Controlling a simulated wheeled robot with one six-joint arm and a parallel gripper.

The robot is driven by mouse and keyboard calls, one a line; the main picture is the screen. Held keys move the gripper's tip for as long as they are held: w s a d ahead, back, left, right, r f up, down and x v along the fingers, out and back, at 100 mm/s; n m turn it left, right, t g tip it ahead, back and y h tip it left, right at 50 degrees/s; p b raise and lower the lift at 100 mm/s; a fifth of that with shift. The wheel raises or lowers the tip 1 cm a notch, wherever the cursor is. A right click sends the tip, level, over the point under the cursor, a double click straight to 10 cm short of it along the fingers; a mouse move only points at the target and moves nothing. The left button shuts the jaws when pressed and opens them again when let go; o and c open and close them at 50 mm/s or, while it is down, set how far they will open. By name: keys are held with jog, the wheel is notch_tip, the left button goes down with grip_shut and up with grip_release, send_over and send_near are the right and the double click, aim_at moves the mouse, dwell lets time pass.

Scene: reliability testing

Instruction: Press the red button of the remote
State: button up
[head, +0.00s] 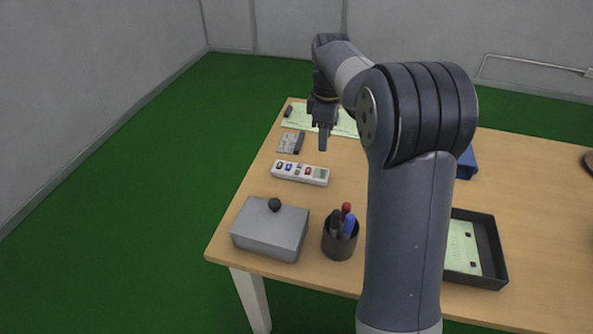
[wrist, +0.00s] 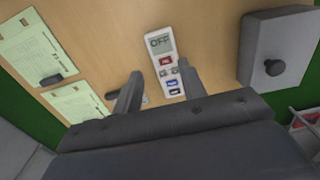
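The remote (head: 286,174) is white and lies flat on the table's left part. In the wrist view the remote (wrist: 155,44) has a display reading "OFF" at its top end. Its red button (wrist: 166,60) sits just below the display, with grey, blue and dark buttons further down. The red button (head: 308,171) also shows in the head view. My gripper (head: 323,147) points down, above and behind the remote, apart from it. In the wrist view my gripper (wrist: 160,68) is open and empty. Its right finger hides part of the remote's right side.
A grey box (head: 262,235) with a black knob and a pen cup (head: 340,243) stand nearer. A black tray (head: 491,245) with a green sheet is right of my arm. A small grey device (head: 288,143) and green papers (head: 300,119) lie behind the remote.

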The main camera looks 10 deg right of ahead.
grip_shut()
dwell(1.2)
